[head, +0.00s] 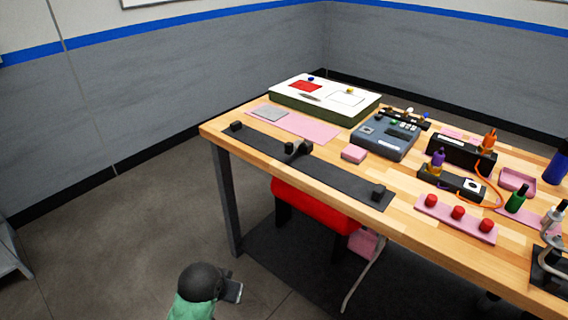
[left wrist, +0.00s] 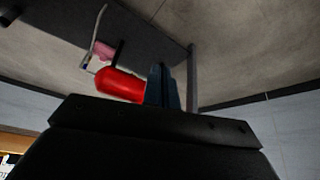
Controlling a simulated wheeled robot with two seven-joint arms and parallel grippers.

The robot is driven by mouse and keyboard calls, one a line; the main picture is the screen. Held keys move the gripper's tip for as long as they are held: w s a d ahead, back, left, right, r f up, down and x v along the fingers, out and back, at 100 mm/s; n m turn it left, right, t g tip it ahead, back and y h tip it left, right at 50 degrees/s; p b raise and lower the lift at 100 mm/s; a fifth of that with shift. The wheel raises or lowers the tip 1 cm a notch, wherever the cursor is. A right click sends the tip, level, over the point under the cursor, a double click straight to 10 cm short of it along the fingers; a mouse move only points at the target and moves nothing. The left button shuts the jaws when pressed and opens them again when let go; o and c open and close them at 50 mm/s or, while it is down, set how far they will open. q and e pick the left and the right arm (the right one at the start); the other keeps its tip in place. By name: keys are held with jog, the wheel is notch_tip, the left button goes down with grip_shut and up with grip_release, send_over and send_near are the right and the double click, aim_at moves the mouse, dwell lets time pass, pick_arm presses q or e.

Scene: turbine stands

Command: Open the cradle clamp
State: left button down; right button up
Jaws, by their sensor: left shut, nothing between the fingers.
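A long dark strip (head: 335,175) lies along the near left edge of the wooden table, with a small black block at each end. A small dark clamp-like fitting (head: 298,148) stands near the middle of the strip. It looks like the cradle clamp, but it is too small to tell whether it is open or shut. My left gripper (head: 236,292) is low in front of the table, well away from the strip. In the left wrist view its fingers (left wrist: 163,84) are together and empty. My right gripper is in neither view.
The table (head: 212,130) also holds a white-topped case (head: 325,88), a grey-blue device (head: 385,137), a pink block (head: 354,154) and a pink rack (head: 456,222) with red knobs. A red seat-like object (head: 315,206) is under the front edge.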

pick_arm(q)
jog(key=w+d+r+n+t+h, duration=0.1)
jog(key=w+d+r+n+h, duration=0.15)
jog(key=w, duration=0.45)
jog(key=w+d+r+n+t+h, duration=0.1)
jog(key=w+d+r+h, duration=0.25)
jog(key=w, duration=0.35)
jog(key=w+d+r+n+t+h, duration=0.1)
jog(key=w+d+r+n+h, duration=0.2)
jog(key=w, duration=0.4)
jog(key=w+a+r+n+t+h, duration=0.1)
jog(key=w+r+n+t, duration=0.1)
jog(key=n, duration=1)
jog(key=w+a+r+n+t+h, duration=0.1)
jog(key=w+n+t, duration=0.4)
jog(key=n, duration=0.7)
jog(key=shift+w+r+n+t+b, duration=0.25)
jog(key=shift+r+n+t+b, duration=0.15)
jog(key=shift+t, duration=0.4)
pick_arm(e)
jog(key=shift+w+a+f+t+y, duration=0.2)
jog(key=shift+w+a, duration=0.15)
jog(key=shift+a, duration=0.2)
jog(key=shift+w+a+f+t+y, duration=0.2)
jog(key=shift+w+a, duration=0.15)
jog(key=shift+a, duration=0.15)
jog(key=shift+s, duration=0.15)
